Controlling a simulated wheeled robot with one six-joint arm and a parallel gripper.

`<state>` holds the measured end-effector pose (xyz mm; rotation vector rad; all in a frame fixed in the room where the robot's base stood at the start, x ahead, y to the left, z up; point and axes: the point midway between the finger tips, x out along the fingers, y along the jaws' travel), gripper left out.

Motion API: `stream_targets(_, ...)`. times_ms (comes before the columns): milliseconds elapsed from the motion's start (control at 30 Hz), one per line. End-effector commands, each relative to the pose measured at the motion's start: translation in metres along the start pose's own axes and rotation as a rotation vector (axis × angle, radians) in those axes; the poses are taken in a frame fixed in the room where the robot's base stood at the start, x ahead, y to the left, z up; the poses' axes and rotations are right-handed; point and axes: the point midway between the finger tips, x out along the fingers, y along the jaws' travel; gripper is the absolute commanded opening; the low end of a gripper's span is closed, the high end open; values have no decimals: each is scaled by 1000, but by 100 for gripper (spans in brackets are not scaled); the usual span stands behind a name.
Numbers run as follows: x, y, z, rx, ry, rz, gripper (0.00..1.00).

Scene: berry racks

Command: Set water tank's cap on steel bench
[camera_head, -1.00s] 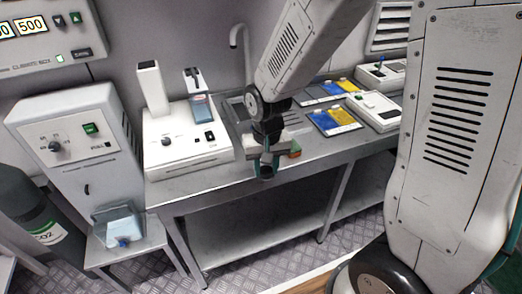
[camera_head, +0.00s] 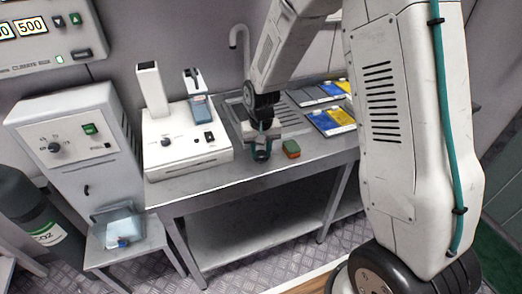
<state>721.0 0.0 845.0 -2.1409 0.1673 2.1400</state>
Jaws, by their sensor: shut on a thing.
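My gripper (camera_head: 261,150) points down over the steel bench (camera_head: 310,160), just left of a small sponge. Its teal fingers are shut on a small dark round cap (camera_head: 261,156). The cap is low, close to the bench top near its front edge; I cannot tell whether it touches. A pale blue see-through tank (camera_head: 119,222) sits on a low stand at the lower left, with a small blue part at its front. Another small bluish container (camera_head: 201,108) stands on the white machine; I cannot tell which one the cap belongs to.
The green and orange sponge (camera_head: 291,149) lies right beside my gripper. The white machine (camera_head: 185,145) fills the bench's left end. A sink with a tap (camera_head: 238,38) lies behind my gripper. Blue and yellow packs (camera_head: 331,121) lie farther right. Bare bench shows along the front edge.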

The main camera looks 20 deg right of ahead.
Motion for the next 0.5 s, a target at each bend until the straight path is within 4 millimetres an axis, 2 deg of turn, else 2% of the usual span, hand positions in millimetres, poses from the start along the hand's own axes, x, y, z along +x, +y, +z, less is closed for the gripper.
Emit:
stream_targets(267,3,0,0,0,0,0,12)
stream_targets(300,2,0,0,0,1,0,44)
stream_targets(333,2,0,0,0,1,0,52)
stream_targets(500,2,0,0,0,1,0,55)
